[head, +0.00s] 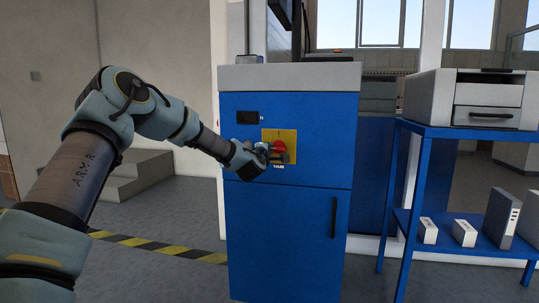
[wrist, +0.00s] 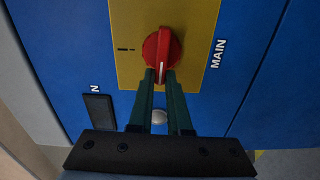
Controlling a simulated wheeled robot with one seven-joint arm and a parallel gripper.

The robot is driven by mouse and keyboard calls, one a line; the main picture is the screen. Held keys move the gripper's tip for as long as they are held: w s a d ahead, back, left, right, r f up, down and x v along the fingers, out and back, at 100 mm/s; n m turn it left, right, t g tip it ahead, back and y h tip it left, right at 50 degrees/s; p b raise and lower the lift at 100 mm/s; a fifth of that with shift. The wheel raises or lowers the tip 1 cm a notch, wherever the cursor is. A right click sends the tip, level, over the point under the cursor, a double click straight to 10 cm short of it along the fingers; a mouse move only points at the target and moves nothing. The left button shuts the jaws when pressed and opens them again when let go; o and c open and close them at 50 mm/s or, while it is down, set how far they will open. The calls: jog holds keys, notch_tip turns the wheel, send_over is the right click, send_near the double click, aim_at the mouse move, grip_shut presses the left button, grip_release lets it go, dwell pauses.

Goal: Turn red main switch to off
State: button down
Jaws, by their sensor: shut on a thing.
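The red main switch (head: 278,146) is a rotary knob on a yellow plate (head: 289,134) on the upper front of a blue cabinet. My gripper (head: 268,152) reaches the switch from the left. In the wrist view my gripper (wrist: 161,76) has its two dark green fingers on either side of the knob's grip bar, shut on it. The fingertips hide part of the bar's near end.
The blue cabinet (head: 285,240) has a grey top and a door with a dark handle (head: 333,217). A small black panel (head: 247,118) sits left of the plate. A blue shelf table (head: 465,130) with boxes stands at the right. Grey steps (head: 140,175) are behind my arm.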

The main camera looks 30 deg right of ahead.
jog(key=shift+f+n, duration=0.1)
jog(key=shift+n, duration=0.2)
dwell(0.4)
jog(key=c, duration=0.9)
grip_release()
jog(key=shift+o, duration=0.2)
jog(key=v, duration=1.1)
jog(key=shift+b, duration=0.35)
jog(key=shift+w, duration=0.15)
